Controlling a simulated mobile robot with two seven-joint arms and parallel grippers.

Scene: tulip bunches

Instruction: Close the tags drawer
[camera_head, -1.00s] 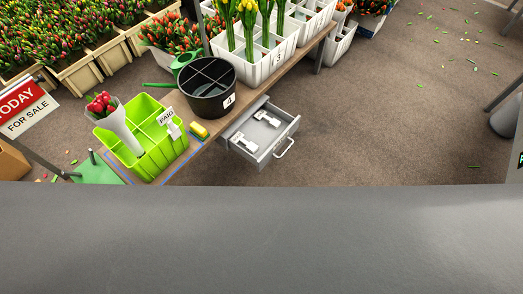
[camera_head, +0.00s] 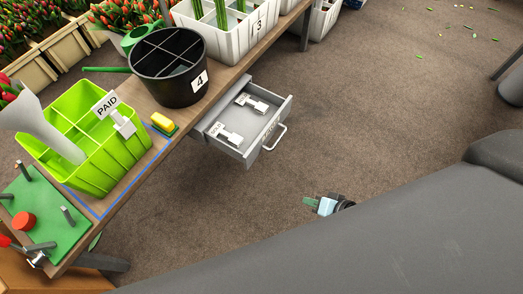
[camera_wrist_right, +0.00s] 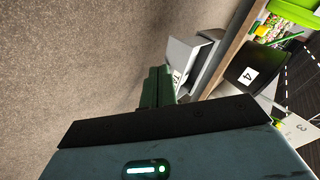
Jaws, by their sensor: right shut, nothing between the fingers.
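The tags drawer (camera_head: 243,128) is a grey drawer pulled out from under the wooden table, with a pale bar handle (camera_head: 274,138) on its front. Two white tags (camera_head: 228,134) lie inside it. In the right wrist view the drawer (camera_wrist_right: 186,52) shows beyond my fingers, partly hidden by them. My right gripper (camera_head: 311,203) is in the head view, to the right of and nearer than the drawer, apart from its handle. In the right wrist view its dark green fingers (camera_wrist_right: 158,86) are together with nothing between them. My left gripper is not in view.
On the table stand a black divided bucket (camera_head: 168,68) marked 4, a lime green crate (camera_head: 92,150) with a PAID tag, a yellow block (camera_head: 162,122) and a white crate (camera_head: 232,30) marked 3.

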